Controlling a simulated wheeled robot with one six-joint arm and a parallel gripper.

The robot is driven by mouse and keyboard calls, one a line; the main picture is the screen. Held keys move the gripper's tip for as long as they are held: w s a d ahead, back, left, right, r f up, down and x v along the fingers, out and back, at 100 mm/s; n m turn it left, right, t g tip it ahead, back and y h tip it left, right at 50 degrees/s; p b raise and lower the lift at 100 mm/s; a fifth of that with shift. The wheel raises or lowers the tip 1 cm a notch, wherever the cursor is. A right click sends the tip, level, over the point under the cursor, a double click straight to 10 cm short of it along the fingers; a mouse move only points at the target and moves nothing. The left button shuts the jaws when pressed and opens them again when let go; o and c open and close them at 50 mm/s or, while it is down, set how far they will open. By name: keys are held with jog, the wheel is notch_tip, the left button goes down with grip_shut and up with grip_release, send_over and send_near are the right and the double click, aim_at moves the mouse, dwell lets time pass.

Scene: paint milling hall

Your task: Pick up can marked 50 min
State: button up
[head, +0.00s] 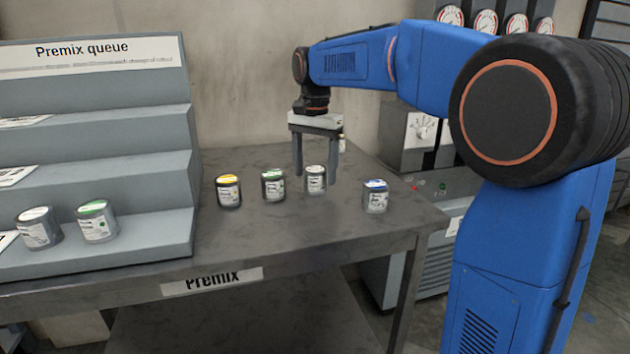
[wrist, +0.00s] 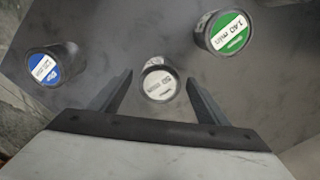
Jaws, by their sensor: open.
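A small dark can with a white lid (head: 315,179) stands upright on the table, third from the left in the row. It also shows in the wrist view (wrist: 159,82), where its lid print is small and upside down and seems to read 50 min. My open gripper (head: 316,172) points down over this can, with one finger on each side of it in the picture. In the wrist view my gripper (wrist: 159,78) has its fingertips either side of the lid. I cannot tell whether the fingers are level with the can or above it.
A green-lidded can (head: 273,185) and a yellow-lidded can (head: 228,191) stand to the left, a blue-lidded can (head: 375,196) to the right. A stepped Premix queue rack (head: 100,160) holds two cans on the table's left. The table (head: 320,225) is clear in front.

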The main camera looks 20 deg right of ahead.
jog(key=shift+f, duration=1.3)
jog(key=shift+c, duration=0.2)
jog(key=c, duration=1.2)
jog(key=shift+r, duration=0.15)
